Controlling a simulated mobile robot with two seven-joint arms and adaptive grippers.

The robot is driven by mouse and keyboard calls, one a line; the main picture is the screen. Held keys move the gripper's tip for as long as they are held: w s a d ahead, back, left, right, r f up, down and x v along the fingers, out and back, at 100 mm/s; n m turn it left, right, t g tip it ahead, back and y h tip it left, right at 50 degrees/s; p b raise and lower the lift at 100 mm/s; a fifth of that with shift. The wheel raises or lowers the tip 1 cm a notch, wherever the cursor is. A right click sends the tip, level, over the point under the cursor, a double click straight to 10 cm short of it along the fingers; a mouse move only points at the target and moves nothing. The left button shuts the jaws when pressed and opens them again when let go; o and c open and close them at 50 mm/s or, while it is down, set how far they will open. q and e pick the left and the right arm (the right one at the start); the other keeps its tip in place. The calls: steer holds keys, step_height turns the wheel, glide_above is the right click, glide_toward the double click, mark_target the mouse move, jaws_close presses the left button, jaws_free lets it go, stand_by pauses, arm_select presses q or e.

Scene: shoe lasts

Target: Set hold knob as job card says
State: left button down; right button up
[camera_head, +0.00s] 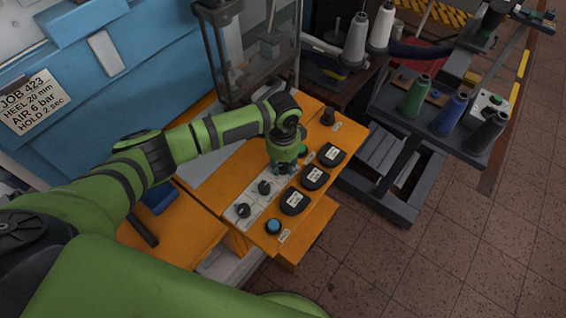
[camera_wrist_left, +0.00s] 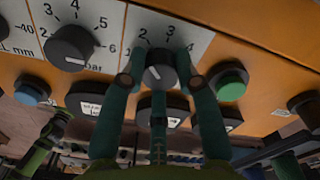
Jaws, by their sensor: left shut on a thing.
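The job card (camera_head: 35,98) at the left in the head view reads JOB 423, HEEL 20 mm, AIR 6 bar, HOLD 2 sec. My left gripper (camera_head: 284,168) points down at the orange panel and hides the hold knob in the head view. In the left wrist view, my left gripper (camera_wrist_left: 160,85) is shut on the dark hold knob (camera_wrist_left: 160,72). Numbers 2, 3 and 4 show around this knob; I cannot clearly tell where its pointer stands. The bar knob (camera_wrist_left: 68,48) sits to its left. My right gripper is not in view.
A green button (camera_wrist_left: 230,82) is right of the hold knob. Several black labelled units (camera_head: 314,178) line the panel's front, near a blue button (camera_head: 273,227). Two other knobs, the nearer one (camera_head: 243,210) included, stand left of my gripper. A spool rack (camera_head: 408,150) stands at the right.

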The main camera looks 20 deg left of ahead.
mark_target(283, 165)
arm_select(q)
steer(key=c, duration=0.9)
jaws_free()
steer(key=shift+r, duration=0.1)
step_height(283, 165, up, 12)
